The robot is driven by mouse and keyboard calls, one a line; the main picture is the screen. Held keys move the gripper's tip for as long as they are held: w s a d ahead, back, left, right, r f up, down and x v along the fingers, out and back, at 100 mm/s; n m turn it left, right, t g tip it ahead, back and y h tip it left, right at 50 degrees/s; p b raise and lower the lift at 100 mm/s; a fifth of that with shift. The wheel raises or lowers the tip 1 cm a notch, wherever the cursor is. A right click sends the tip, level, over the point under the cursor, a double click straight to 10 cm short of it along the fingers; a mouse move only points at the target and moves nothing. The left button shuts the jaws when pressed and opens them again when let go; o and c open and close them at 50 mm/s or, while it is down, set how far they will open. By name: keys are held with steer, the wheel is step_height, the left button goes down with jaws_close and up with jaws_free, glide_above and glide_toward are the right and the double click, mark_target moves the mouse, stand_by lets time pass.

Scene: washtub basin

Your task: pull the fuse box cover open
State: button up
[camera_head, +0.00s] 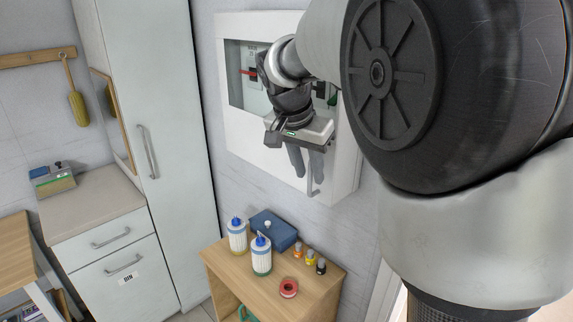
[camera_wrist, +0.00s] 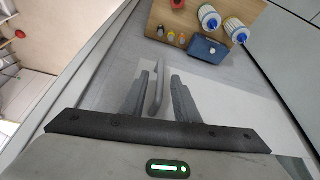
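The fuse box (camera_head: 236,127) is a white wall-mounted box in the head view, with breakers showing behind a window-like opening. Its cover looks shut, though my arm hides part of it. A slim light handle (camera_head: 314,187) is low on its front; it also shows in the wrist view (camera_wrist: 157,88). My gripper (camera_head: 306,174) is in front of the lower cover, fingers pointing down. In the wrist view my gripper (camera_wrist: 158,83) is open, with the handle between its two separated fingers. Whether either finger touches the handle I cannot tell.
A wooden table (camera_head: 225,260) below holds two bottles, a blue box (camera_head: 272,229), a red tape roll (camera_head: 289,288) and small colored items. A tall pale cabinet (camera_head: 165,90) stands left of the fuse box. Free air lies between the gripper and table.

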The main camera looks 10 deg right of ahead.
steer(key=shift+x, duration=1.25)
jaws_close()
